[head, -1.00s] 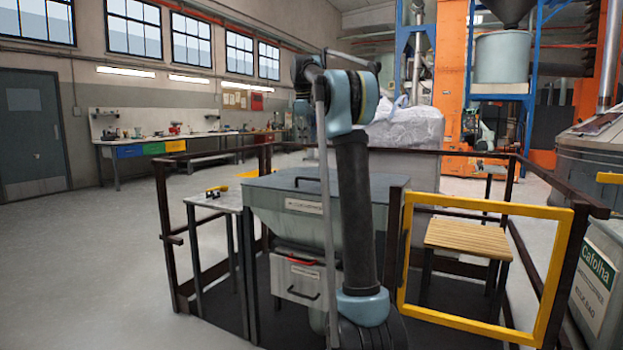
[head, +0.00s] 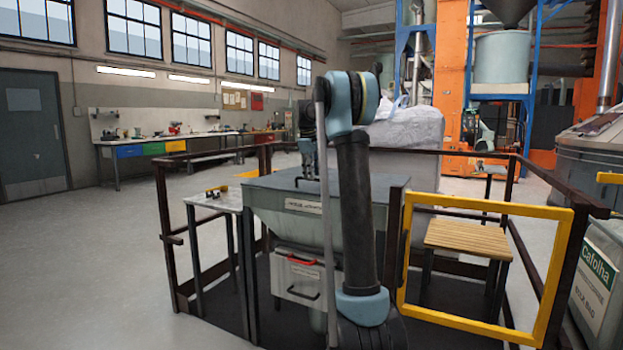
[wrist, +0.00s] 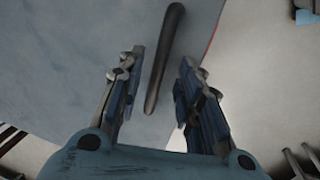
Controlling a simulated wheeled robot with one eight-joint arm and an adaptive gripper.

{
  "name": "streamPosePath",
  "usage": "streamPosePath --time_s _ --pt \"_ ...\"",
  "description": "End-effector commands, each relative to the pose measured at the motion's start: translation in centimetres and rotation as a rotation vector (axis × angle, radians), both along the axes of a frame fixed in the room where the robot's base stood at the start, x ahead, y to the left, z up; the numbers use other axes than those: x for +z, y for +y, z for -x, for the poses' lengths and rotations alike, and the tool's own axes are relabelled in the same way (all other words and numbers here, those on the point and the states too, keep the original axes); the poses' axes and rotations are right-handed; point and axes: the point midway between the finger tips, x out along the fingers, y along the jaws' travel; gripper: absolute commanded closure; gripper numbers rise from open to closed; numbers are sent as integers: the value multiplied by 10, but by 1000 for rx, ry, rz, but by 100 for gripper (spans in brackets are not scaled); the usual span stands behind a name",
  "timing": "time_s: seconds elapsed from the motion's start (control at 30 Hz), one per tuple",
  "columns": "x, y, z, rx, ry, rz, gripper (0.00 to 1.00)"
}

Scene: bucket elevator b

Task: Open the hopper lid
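The hopper (head: 310,228) is a grey metal bin inside the railing, with its flat lid (head: 262,182) lying shut on top. A dark bar handle (head: 302,179) lies on the lid. In the wrist view the dark handle (wrist: 163,65) runs lengthwise between the fingers of my gripper (wrist: 158,95), over the grey lid (wrist: 70,60). The fingers are open, with a gap on both sides of the handle. In the head view my gripper (head: 309,165) points down just above the lid handle, partly hidden by my arm.
A small side table (head: 215,202) with a yellow-handled tool stands left of the hopper. Dark railings (head: 170,245) surround it, with a yellow gate frame (head: 490,206) at the right. A wooden-topped stool (head: 467,238) and a white bulk bag (head: 408,128) stand beyond.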

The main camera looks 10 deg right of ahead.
Motion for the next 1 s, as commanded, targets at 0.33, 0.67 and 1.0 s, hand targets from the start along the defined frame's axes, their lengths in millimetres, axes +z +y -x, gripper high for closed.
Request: streamPosePath --time_s 0.33,0.67,1.0 --pt "-16 -2 -3 -1 0 0 67" --pt "-16 -2 -3 -1 0 0 100" --pt "-12 -4 0 -2 7 -4 100"
